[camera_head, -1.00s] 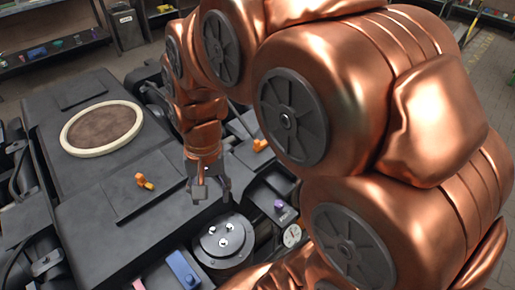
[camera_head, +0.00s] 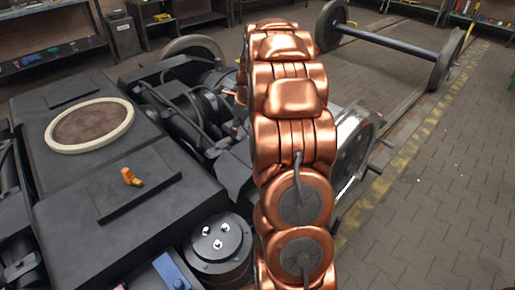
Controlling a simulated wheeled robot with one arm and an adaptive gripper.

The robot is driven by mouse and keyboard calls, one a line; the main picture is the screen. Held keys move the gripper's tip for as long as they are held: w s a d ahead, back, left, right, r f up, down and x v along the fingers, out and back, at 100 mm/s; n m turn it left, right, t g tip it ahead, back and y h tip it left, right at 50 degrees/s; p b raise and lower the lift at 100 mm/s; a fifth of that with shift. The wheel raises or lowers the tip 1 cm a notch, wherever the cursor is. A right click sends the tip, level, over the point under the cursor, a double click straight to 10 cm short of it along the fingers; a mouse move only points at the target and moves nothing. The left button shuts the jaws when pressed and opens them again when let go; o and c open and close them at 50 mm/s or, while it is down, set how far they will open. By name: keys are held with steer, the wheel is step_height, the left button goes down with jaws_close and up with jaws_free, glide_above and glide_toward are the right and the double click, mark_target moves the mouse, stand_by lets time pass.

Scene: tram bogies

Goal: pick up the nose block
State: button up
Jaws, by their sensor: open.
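I cannot tell for sure which piece is the nose block. A small orange and yellow piece (camera_head: 131,177) lies on the dark flat plate of the bogie frame (camera_head: 60,215). A blue block (camera_head: 172,270) sits near the bottom edge, left of a round black drum (camera_head: 218,243) with several bright studs on top. My gripper is not visible; my copper arm stands upright through the middle of the view and hides what is behind it.
A cream ring with a brown centre (camera_head: 90,125) lies on the bogie top. Dark machinery and a wheel flank my arm. A loose wheelset (camera_head: 395,42) stands at the back right. Shelves (camera_head: 50,55) line the back left. Paved floor (camera_head: 430,200) at right is clear.

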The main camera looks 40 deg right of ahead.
steer(key=w+d+f+m+b, duration=0.1)
steer(key=d+f+m+b, duration=0.1)
steer(key=d+f+m, duration=0.6)
steer(key=shift+w+d+f+n+t+h, duration=0.15)
steer(key=shift+w+d+f+n, duration=0.3)
steer(key=shift+f, duration=0.5)
steer(key=shift+w+d+f+n+t+h, duration=0.1)
steer(key=shift+w+d+f+n, duration=0.25)
steer(key=shift+d+f, duration=0.45)
steer(key=shift+w+d+f+n+t+h, duration=0.15)
steer(key=shift+w+d+f+n, duration=0.2)
steer(key=shift+f, duration=0.8)
steer(key=shift+c, duration=0.2)
jaws_close()
